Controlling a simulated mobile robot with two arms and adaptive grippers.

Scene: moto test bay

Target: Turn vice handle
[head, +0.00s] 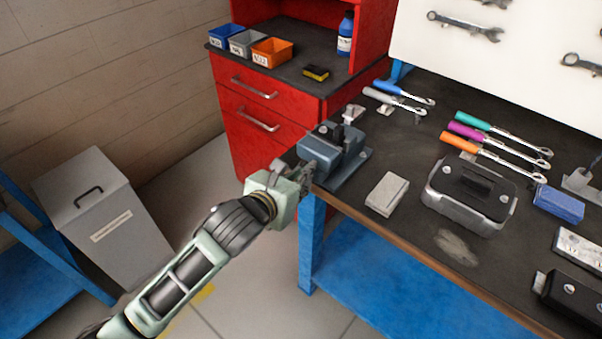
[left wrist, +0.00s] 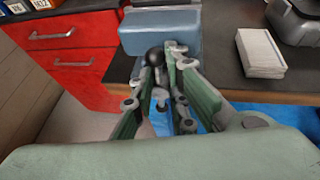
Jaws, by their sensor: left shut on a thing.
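The blue-grey vice (head: 334,152) is mounted at the left front corner of the dark workbench. In the left wrist view, the vice body (left wrist: 160,32) stands straight ahead of my fingers. My left gripper (head: 306,178) is at the front of the vice, at the bench edge. Its fingers (left wrist: 162,72) are closed around the vice handle, whose dark round knob (left wrist: 155,57) shows between the fingertips. Most of the handle is hidden by the fingers and, in the head view, by the gripper. My right gripper is in neither view.
A pale block (head: 387,194) lies right of the vice, and a grey case (head: 469,196) stands beyond it. Several colored-handled tools lie farther back. A red drawer cabinet (head: 262,105) stands behind the vice. A grey bin (head: 92,205) is on the floor at left.

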